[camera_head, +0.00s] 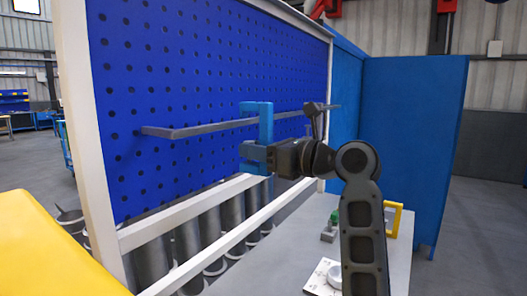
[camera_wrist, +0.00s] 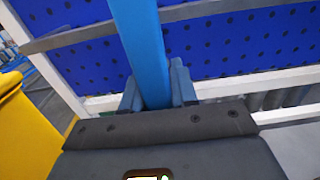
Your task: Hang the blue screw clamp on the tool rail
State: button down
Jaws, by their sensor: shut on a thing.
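The blue screw clamp (camera_head: 264,124) is upright in my gripper (camera_head: 271,158), in front of the blue pegboard. Its bar rises between the two fingers of my gripper (camera_wrist: 157,92) in the wrist view, where the blue clamp (camera_wrist: 141,40) crosses in front of the rail. The grey tool rail (camera_head: 205,127) runs along the pegboard; in the wrist view the rail (camera_wrist: 65,38) shows on both sides of the bar. The clamp's upper arm points left, above the rail in the head view. I cannot tell whether it touches the rail. The wrist view cuts off the clamp's top.
A dark item (camera_head: 314,109) is at the rail's right end. A table (camera_head: 384,264) at lower right holds a green-and-grey item (camera_head: 331,227), a yellow frame (camera_head: 399,208) and a white plate (camera_head: 316,281). A yellow surface (camera_head: 45,255) fills the lower left. The rail's left part is bare.

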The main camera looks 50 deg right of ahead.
jog(key=shift+w+a+f, duration=0.2)
jog(key=shift+w, duration=0.7)
jog(key=shift+w+a+f, duration=0.2)
jog(key=shift+w, duration=0.65)
jog(key=shift+w+a+f, duration=0.2)
jog(key=shift+w, duration=0.7)
jog(key=c, duration=0.8)
grip_release()
jog(key=shift+f, duration=0.1)
jog(key=shift+s, duration=0.1)
jog(key=s, duration=0.2)
jog(key=s+d+b, duration=0.1)
jog(key=s, duration=0.4)
jog(key=shift+s+d, duration=0.25)
jog(key=shift+d, duration=0.05)
jog(key=shift+f, duration=0.1)
